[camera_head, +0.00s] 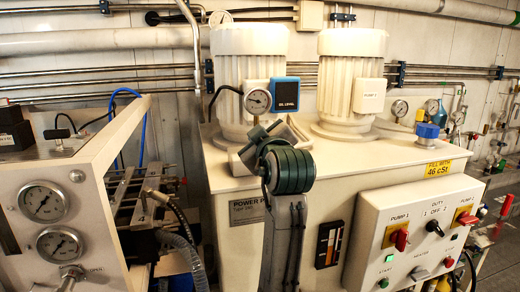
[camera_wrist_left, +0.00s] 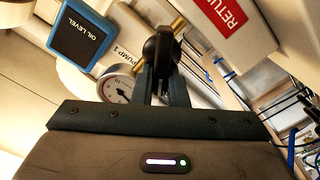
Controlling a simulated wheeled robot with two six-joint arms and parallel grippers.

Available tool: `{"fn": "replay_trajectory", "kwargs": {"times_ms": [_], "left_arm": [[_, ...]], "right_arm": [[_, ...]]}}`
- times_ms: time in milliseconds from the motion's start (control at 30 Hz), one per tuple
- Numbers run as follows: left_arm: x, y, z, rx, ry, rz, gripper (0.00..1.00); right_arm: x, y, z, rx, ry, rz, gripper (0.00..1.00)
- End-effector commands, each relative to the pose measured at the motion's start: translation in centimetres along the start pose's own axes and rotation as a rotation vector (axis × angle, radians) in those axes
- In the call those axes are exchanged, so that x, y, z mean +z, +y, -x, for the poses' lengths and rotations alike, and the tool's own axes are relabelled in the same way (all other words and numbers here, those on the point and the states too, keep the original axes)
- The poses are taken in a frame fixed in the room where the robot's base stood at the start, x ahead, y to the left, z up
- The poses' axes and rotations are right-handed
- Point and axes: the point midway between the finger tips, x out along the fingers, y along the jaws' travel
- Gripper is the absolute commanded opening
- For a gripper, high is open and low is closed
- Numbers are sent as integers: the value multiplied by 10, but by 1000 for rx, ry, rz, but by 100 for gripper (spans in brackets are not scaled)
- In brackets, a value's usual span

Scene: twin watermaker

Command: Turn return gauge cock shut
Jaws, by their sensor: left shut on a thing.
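The return gauge cock's black handle (camera_wrist_left: 162,45) stands between my left fingers in the left wrist view, with brass fitting (camera_wrist_left: 179,22) beside it. My left gripper (camera_wrist_left: 163,72) is shut on the handle. A red RETURN label (camera_wrist_left: 230,12) is at the upper right. A round white-faced gauge (camera_wrist_left: 118,89) is just left of the fingers. My right gripper is out of view.
A blue oil level box (camera_head: 285,94) is right of the gauge, close to my gripper. Two white pump motors (camera_head: 250,60) (camera_head: 352,75) stand on the tank. A switch panel (camera_head: 410,230) is at the lower right. A gauge cabinet (camera_head: 90,185) with hoses stands left.

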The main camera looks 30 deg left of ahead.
Motion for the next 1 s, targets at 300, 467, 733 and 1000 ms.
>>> {"fn": "replay_trajectory", "kwargs": {"times_ms": [300,467,733,1000], "left_arm": [[4,-7,0,6,3,301,0],[4,-9,0,8,4,454,0],[5,-12,0,9,3,693,0],[6,-12,-1,9,2,858,0]], "right_arm": [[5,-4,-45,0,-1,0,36],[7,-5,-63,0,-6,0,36],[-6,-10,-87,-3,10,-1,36],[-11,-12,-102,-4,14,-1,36]]}}
